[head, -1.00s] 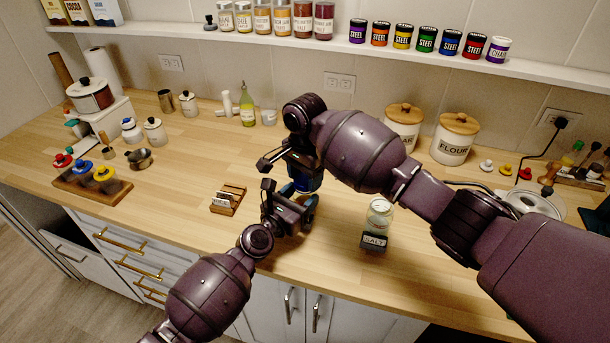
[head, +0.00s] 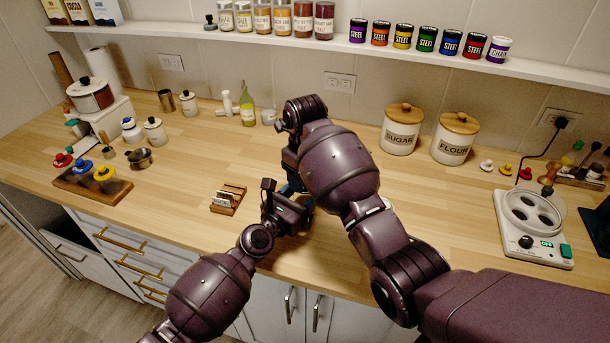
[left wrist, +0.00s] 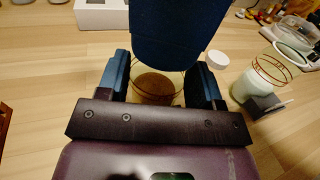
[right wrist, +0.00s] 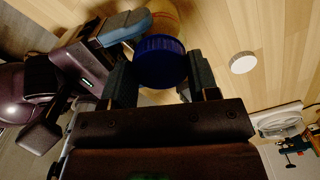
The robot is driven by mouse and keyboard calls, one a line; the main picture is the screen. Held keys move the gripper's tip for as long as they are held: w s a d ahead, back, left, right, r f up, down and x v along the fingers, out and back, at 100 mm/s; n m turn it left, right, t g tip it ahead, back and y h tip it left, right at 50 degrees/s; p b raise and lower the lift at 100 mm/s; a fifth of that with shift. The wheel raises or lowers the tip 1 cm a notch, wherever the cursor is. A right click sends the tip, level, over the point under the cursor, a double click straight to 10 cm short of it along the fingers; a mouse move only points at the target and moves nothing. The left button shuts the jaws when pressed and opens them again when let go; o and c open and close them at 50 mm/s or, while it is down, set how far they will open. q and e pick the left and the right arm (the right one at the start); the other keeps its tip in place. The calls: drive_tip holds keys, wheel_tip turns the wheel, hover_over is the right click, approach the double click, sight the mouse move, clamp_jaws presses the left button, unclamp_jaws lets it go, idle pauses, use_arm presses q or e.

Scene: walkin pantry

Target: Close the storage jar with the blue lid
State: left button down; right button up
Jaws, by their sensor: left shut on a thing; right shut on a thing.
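The storage jar (left wrist: 158,88) is clear glass with brown contents. My left gripper (left wrist: 160,92) is shut around its sides, and its mouth looks open in the left wrist view. The blue lid (right wrist: 160,62) is between the fingers of my right gripper (right wrist: 160,78), which is shut on it. In the right wrist view the lid overlaps the yellowish jar (right wrist: 168,18); I cannot tell whether they touch. A large dark blue shape covers part of the jar mouth in the left wrist view. In the head view my arms hide the jar and lid.
A salt jar (left wrist: 250,84) stands on the counter close to the right of the held jar. A loose white disc (left wrist: 217,59) lies near it. A small wooden card holder (head: 228,199) is left of my grippers. Sugar (head: 401,130) and flour (head: 455,140) canisters stand behind.

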drive_tip(key=o, duration=0.9)
drive_tip(key=shift+r, duration=0.1)
drive_tip(key=shift+w+r, duration=0.1)
drive_tip(key=shift+r, duration=2.05)
drive_tip(key=shift+c, duration=0.5)
